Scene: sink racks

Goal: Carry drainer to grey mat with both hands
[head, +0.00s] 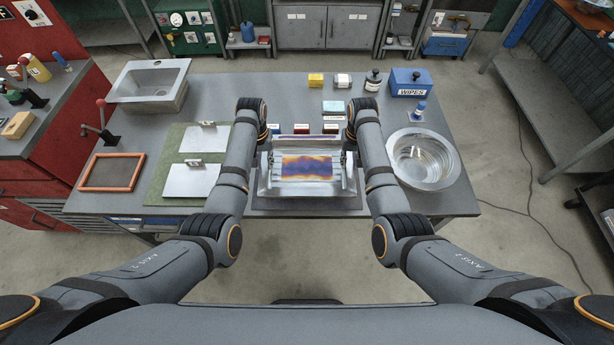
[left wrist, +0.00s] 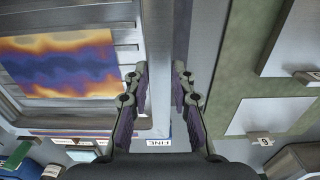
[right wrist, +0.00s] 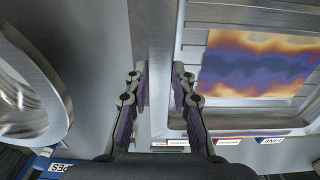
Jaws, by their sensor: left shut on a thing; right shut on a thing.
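The drainer (head: 263,185) is a shiny metal tray in front of me at the table's middle front. A sheet or plate patterned in purple, orange and cream (head: 305,167) lies in it. My left gripper (left wrist: 159,70) is shut on the drainer's left side wall, and my right gripper (right wrist: 159,70) is shut on its right side wall. The grey mat (head: 305,208) seems to be the darker strip showing below the drainer's near edge; the rest is hidden. I cannot tell whether the drainer rests on it or hangs just above.
Small labelled blocks (head: 302,128) sit behind the drainer. A metal sink (head: 150,80) and a blue wipes box (head: 410,82) are further back.

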